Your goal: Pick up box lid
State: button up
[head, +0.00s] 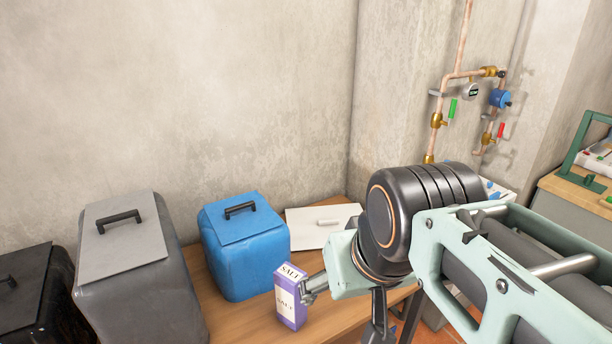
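Several lids with handles are in the head view. A white flat lid (312,234) with a pale handle lies on the wooden table behind my arm, its right end partly hidden. A blue lid (241,217) with a black handle sits on a blue box (243,265). A grey lid (121,249) with a black handle sits on a dark grey box (152,306). A black lid (18,283) sits on a black box at the far left. What seems to be my gripper (311,288) is beside the salt box's right edge. Its finger opening cannot be made out.
A purple and white salt box (289,296) stands upright on the wooden table (238,318), in front of the white lid. Copper pipes (438,105) with valves and a gauge run up the wall. A workbench (577,197) stands at the right. My arm covers the lower right.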

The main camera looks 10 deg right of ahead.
aim_at(310, 228)
jog(key=l+z, duration=0.1)
jog(key=z, duration=0.25)
jog(key=u, duration=2.65)
jog(key=l+z, duration=0.1)
jog(key=z, duration=0.4)
jog(key=k+l+z, duration=0.1)
jog(key=z, duration=0.35)
jog(key=l+z, duration=0.25)
jog(key=l, duration=0.15)
jog(key=l+z, duration=0.3)
jog(key=i+l+z, duration=0.1)
jog(key=l, duration=0.3)
jog(key=i+l, duration=0.1)
jog(key=l, duration=0.3)
jog(key=l+z, duration=0.05)
